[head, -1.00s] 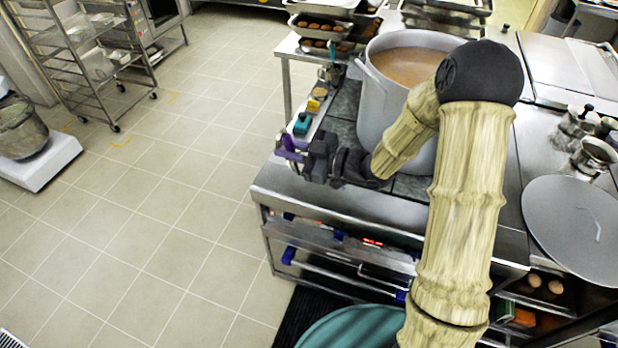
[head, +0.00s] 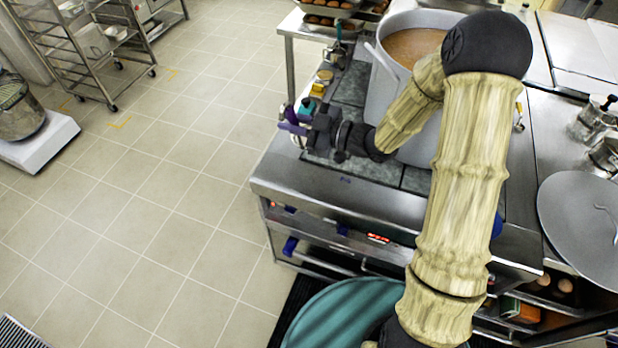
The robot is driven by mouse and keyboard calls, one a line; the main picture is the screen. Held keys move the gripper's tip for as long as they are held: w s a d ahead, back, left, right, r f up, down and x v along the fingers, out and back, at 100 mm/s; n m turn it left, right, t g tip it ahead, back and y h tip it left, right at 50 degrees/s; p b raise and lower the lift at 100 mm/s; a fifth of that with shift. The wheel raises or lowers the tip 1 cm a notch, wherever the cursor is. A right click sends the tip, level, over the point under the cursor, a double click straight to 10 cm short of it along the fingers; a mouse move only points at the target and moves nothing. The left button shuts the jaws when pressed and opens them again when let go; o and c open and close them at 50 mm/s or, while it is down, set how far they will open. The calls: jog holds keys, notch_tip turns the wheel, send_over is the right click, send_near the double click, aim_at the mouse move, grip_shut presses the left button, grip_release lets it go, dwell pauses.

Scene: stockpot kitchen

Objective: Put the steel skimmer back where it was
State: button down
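I cannot make out the steel skimmer in the head view. My gripper (head: 289,121), with purple fingers, is at the left edge of the stove counter, left of the big stockpot (head: 381,98). Its fingers overlap a small teal item (head: 306,106) in the picture. They are too small and too foreshortened to show whether they are open, shut or holding something. The stockpot is full of brown liquid, and my forearm hides part of its right side. A grey round lid (head: 580,215) lies on the counter at the right.
A yellow item (head: 317,89) and a small steel vessel (head: 336,50) stand along the counter's left side. Trays of brown food (head: 330,22) are at the back. Steel pots (head: 597,118) stand at the right.

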jog(key=shift+s+f+b, duration=0.2)
jog(key=shift+f+b, duration=0.5)
jog(key=shift+f, duration=0.05)
notch_tip(320, 180, down, 7)
jog(key=b, duration=0.7)
jog(key=shift+f, duration=0.1)
jog(key=shift+w+f, duration=0.1)
jog(key=shift+f+p, duration=0.35)
jog(key=shift+f, duration=2.5)
jog(key=shift+f+p, duration=0.35)
jog(key=shift+f, duration=1.7)
